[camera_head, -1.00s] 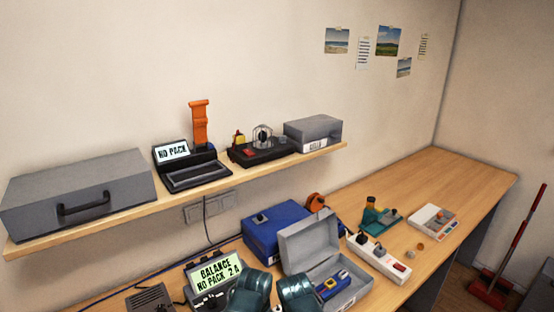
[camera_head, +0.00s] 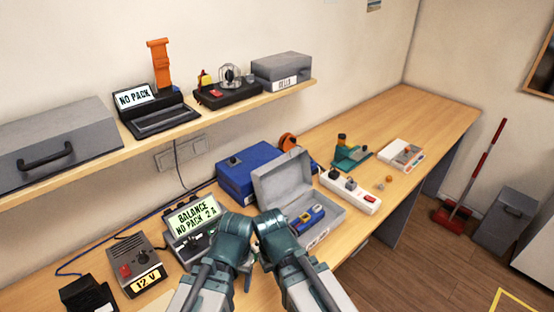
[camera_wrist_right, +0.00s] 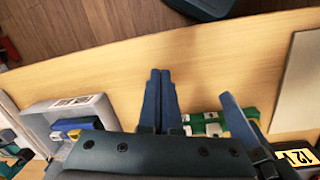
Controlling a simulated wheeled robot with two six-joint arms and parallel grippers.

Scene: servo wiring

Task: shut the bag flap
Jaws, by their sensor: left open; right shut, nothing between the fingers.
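The bag is a light grey, box-like case with its flap (camera_head: 280,178) standing up at the back. A blue and yellow pack (camera_head: 307,218) lies inside. The bag's front wall (camera_head: 318,238) carries a label, and the bag also shows at the left of the right wrist view (camera_wrist_right: 75,108). My left gripper (camera_head: 248,280) is in front of the bag, mostly hidden by its arm; a blue finger shows. My right gripper (camera_wrist_right: 160,75) is shut and empty, its fingers together over the bare table edge. In the head view it is hidden behind its own wrist. Neither gripper visibly touches the flap.
A blue case (camera_head: 250,170) stands behind the bag. A white power strip (camera_head: 350,192) is close on its right. The balance charger (camera_head: 194,222) is on its left, with a 12 V supply (camera_head: 138,265) further left. The right part of the desk (camera_head: 425,115) is clear.

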